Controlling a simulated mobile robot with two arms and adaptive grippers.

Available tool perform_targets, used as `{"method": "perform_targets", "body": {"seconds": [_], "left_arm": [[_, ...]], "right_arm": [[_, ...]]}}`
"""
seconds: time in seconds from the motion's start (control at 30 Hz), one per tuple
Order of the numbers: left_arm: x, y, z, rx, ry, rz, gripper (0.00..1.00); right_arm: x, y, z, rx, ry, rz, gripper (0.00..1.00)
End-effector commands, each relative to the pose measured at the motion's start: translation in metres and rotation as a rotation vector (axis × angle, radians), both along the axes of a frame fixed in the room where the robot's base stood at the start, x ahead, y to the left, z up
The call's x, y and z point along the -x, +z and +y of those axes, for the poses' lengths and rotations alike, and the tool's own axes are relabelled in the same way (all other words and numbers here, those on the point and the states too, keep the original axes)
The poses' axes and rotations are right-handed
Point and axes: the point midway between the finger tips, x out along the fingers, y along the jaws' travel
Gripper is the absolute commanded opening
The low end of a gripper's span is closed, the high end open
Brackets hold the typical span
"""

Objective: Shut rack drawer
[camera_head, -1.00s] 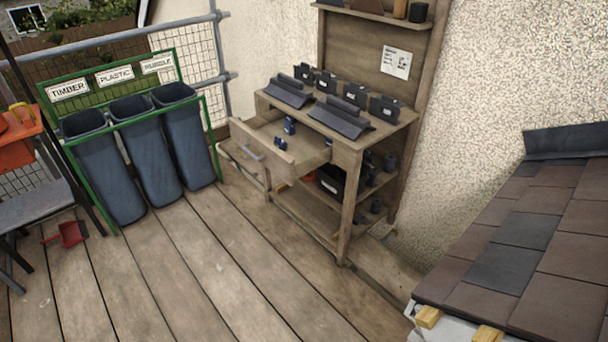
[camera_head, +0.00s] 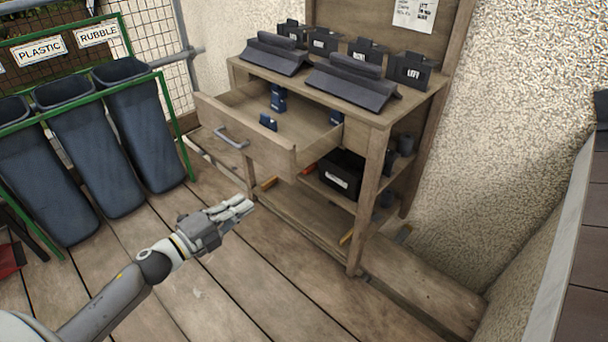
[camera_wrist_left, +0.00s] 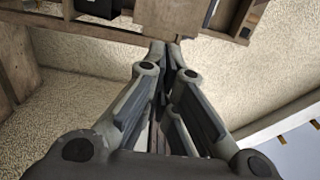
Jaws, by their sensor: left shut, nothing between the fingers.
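The rack drawer (camera_head: 245,150) is pulled out of the wooden rack (camera_head: 377,165) and stands open. Its front has a grey bar handle (camera_head: 231,138) and faces left. Small blue items (camera_head: 277,98) lie inside the drawer. My left gripper (camera_head: 250,204) is shut and empty, below and in front of the drawer front, apart from it. In the left wrist view its closed fingers (camera_wrist_left: 170,50) point toward the rack's wood at the top. My right gripper is in neither view.
Dark ridge pieces (camera_head: 352,80) and several black boxes (camera_head: 408,68) stand on the rack top. A black crate (camera_head: 340,172) is on the shelf below. Blue bins (camera_head: 92,145) in a green frame stand left. Plank floor (camera_head: 220,300) in front is clear.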

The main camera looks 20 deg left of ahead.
Motion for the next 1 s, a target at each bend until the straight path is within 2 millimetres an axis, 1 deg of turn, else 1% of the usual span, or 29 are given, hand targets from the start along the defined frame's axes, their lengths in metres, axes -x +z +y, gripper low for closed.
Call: {"method": "perform_targets", "body": {"seconds": [0.13, 0.27, 0.8, 1.0], "left_arm": [[-0.004, 0.004, -0.005, -0.011, -0.013, -0.014, 0.0], [-0.017, 0.005, -0.01, -0.009, -0.013, -0.013, 0.0], [-0.092, 0.005, -0.04, -0.008, -0.01, -0.013, 0.0], [-0.115, 0.004, -0.05, -0.008, -0.009, -0.012, 0.0]], "right_arm": [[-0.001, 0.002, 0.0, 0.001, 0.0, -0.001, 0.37], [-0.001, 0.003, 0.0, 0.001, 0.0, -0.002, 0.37], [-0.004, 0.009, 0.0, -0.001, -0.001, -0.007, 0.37], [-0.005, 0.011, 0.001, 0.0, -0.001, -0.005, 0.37]]}}
